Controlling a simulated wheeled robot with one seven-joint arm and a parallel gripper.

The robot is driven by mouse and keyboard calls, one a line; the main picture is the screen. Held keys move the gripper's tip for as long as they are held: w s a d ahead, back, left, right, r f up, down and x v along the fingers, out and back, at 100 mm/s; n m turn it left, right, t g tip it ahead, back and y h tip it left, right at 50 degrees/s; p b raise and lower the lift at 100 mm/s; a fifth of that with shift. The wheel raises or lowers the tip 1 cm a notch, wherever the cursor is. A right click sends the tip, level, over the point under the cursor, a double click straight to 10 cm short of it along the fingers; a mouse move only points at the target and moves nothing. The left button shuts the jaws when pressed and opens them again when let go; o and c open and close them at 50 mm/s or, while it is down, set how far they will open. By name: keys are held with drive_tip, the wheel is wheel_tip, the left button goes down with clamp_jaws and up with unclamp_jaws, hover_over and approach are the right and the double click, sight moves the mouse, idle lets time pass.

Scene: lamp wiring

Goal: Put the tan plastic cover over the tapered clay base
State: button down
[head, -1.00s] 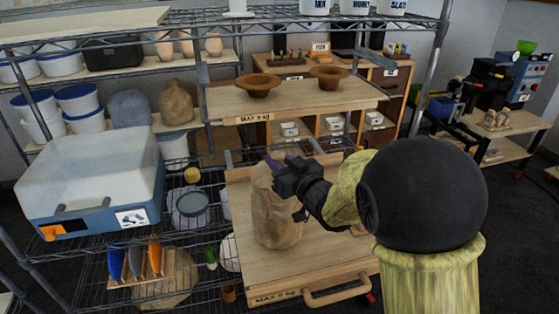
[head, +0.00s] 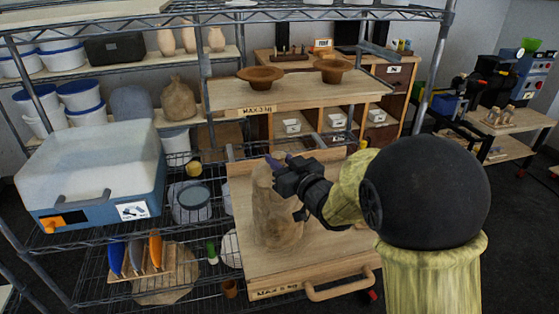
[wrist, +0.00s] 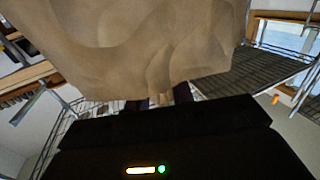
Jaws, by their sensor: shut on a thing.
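The tan plastic cover (head: 274,212) hangs as a tall wrinkled bag from my gripper (head: 281,172), above or on the pale wooden pull-out board. My gripper is shut on the cover near its top. In the wrist view the cover (wrist: 140,45) fills the upper part of the picture, with a pinched fold at the fingers (wrist: 165,98). I cannot make out the tapered clay base for certain; if it stands under the cover, the cover hides it. Whether the cover's lower edge touches the board cannot be told.
The wooden board (head: 325,265) has bare room right of the cover. Two brown bowls (head: 260,78) stand on the shelf above. Left are a blue-and-white box (head: 95,180) and a rack with coloured pieces (head: 135,258). Another tan covered form (head: 178,100) stands on the back shelf.

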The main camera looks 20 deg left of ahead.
drive_tip(key=shift+f+b, duration=0.3)
drive_tip(key=c, duration=1.1)
unclamp_jaws()
drive_tip(key=b+v, duration=0.3)
drive_tip(key=v, duration=1.4)
drive_tip(key=shift+s+d, duration=0.15)
